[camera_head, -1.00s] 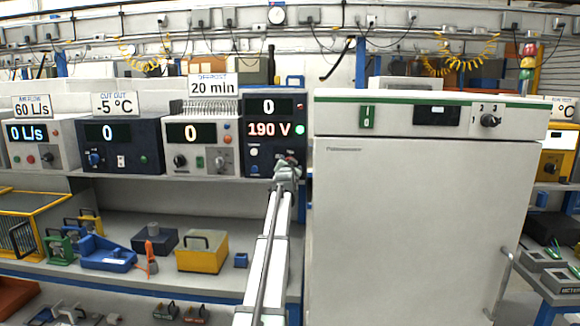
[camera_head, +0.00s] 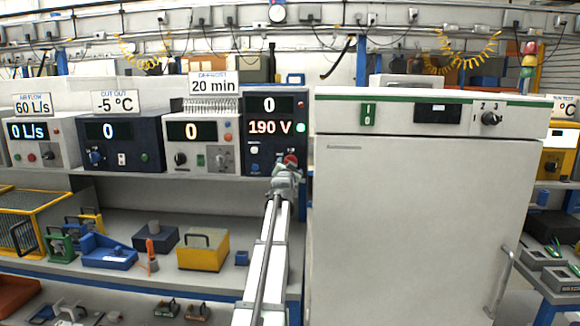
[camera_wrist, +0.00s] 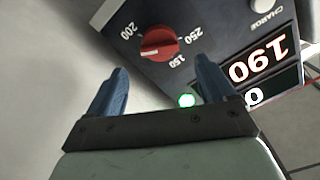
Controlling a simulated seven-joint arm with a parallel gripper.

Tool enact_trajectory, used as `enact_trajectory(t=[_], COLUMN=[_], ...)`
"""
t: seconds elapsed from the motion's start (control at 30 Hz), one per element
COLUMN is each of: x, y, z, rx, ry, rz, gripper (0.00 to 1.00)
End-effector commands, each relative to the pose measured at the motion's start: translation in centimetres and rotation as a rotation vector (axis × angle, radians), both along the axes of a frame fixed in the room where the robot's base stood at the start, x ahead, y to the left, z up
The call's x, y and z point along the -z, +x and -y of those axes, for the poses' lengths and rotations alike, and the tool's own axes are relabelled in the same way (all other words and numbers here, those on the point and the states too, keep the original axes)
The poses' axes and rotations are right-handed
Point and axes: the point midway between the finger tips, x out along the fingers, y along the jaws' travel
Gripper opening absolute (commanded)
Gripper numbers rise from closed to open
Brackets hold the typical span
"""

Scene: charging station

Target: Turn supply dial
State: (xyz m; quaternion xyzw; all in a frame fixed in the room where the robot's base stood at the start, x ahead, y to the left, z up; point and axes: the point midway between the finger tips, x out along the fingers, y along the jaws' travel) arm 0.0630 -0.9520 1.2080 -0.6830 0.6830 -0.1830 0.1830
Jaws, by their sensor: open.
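The supply unit is a dark blue box with a display (camera_head: 270,127) reading 190 V below another display reading 0. Its red dial (camera_head: 291,160) shows at the lower right of the front, just above my gripper (camera_head: 287,178). In the wrist view the red dial (camera_wrist: 158,43) sits on the dark panel, with 150, 200 and 250 printed around it. A white mark shows on its lower left edge. My gripper (camera_wrist: 160,66) is open, its two blue fingers apart and empty. The dial appears beyond the fingertips, between their lines, and not gripped.
A lit green lamp (camera_wrist: 187,100) and a white charge button (camera_wrist: 262,5) are on the same panel. A grey instrument (camera_head: 198,145) stands to the left. A large white cabinet (camera_head: 420,210) stands close on the right. Free air lies before the shelf edge.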

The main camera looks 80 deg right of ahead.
Motion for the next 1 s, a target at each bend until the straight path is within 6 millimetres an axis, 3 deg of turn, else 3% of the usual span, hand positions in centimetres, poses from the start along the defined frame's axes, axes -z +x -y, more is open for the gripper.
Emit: enact_trajectory(t=[0.1, 0.3, 0.77, 0.87, 1.0], x=[0.1, 0.1, 0.0, 0.0, 0.0], y=[0.0, 0.0, 0.1, 1.1, 5.7], z=[-3.0, -5.9, -6.6, -6.6, -6.9], rx=[0.0, 0.0, -0.001, -0.013, -0.064], ry=[-0.001, 0.0, 0.0, 0.001, 0.001], rz=[0.0, 0.0, 0.0, 0.0, 0.0], gripper=[0.84, 0.84, 0.84, 0.84, 0.84])
